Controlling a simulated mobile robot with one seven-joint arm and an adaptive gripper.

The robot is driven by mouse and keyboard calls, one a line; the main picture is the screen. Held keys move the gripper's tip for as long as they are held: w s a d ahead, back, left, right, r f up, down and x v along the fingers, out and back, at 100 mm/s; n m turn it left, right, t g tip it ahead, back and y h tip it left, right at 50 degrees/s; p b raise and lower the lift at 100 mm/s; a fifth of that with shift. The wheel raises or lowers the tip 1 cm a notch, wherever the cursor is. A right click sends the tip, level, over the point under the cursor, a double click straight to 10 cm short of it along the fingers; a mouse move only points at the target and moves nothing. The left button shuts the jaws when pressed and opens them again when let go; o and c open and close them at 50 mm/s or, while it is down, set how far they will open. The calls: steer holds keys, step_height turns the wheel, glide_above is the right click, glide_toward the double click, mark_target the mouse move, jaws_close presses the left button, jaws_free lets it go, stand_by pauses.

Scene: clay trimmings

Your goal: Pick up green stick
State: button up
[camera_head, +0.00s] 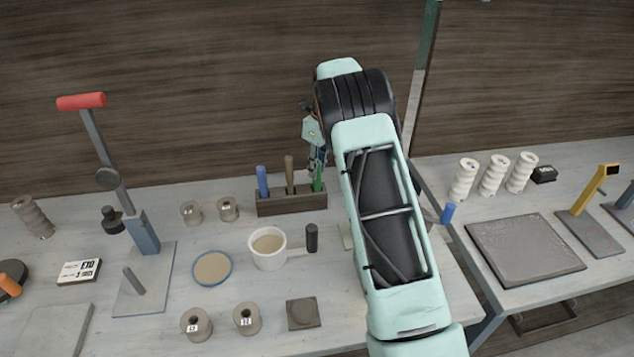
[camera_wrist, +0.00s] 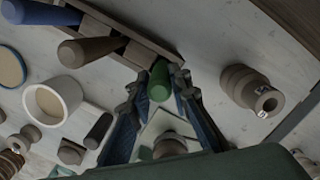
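The green stick (camera_head: 318,181) stands upright in the right end of a brown wooden holder (camera_head: 291,205), beside a brown stick (camera_head: 290,176) and a blue stick (camera_head: 262,181). My gripper (camera_head: 317,163) is over the holder's right end, at the top of the green stick. In the wrist view, the end of the green stick (camera_wrist: 160,76) shows between the two fingertips of my gripper (camera_wrist: 159,82). The fingers are spread, one on each side of it, and do not appear closed on it. The stick's lower part is hidden in the holder.
A white cup (camera_head: 267,260) and a dark cylinder (camera_head: 312,238) stand in front of the holder. Several grey spools, such as one (camera_head: 228,209), stand nearby. A red-handled lever press (camera_head: 142,235) is at left. A second table (camera_head: 505,200) is at right.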

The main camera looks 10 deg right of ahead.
jaws_close()
